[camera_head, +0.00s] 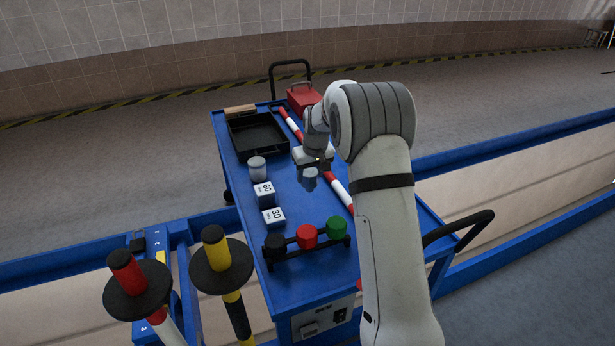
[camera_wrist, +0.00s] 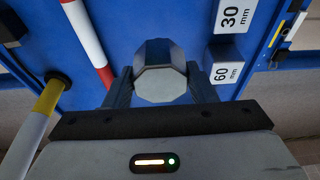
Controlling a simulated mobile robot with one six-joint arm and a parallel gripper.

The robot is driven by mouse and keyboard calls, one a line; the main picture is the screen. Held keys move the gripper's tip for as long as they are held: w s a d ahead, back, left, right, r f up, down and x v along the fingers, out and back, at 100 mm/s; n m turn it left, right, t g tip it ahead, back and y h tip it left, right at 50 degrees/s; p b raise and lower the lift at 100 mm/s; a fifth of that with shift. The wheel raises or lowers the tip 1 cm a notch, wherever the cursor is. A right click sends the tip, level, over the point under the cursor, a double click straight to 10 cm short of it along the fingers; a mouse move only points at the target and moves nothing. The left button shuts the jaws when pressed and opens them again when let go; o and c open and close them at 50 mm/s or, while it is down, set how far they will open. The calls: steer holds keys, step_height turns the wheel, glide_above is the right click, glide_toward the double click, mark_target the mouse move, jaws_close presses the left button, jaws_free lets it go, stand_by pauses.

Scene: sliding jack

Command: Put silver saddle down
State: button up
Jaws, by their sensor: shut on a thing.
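The silver saddle (camera_wrist: 161,84) is a grey, eight-sided piece between the two fingers of my gripper (camera_wrist: 159,76) in the wrist view. My gripper (camera_head: 311,167) is shut on it, with a finger on either side. In the head view the saddle (camera_head: 310,183) shows small and dark grey below the gripper, over the middle of the blue cart top (camera_head: 300,212). I cannot tell whether its underside touches the cart. The fingers hide part of its sides.
White blocks marked 60 (camera_head: 264,195) and 30 (camera_head: 273,217) and a grey cylinder (camera_head: 257,169) stand left of the gripper. A red-white bar (camera_head: 340,194) lies to its right. A black tray (camera_head: 257,135) is behind; black, red and green knobs (camera_head: 307,236) are in front.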

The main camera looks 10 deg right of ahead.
mark_target(315, 179)
steer(key=f, duration=0.8)
steer(key=shift+d+f+b, duration=0.3)
steer(key=shift+f+b, duration=0.1)
steer(key=shift+f, duration=0.1)
steer(key=o, duration=1.2)
steer(key=shift+c, duration=0.2)
steer(key=p+v, duration=0.1)
steer(key=v, duration=1.1)
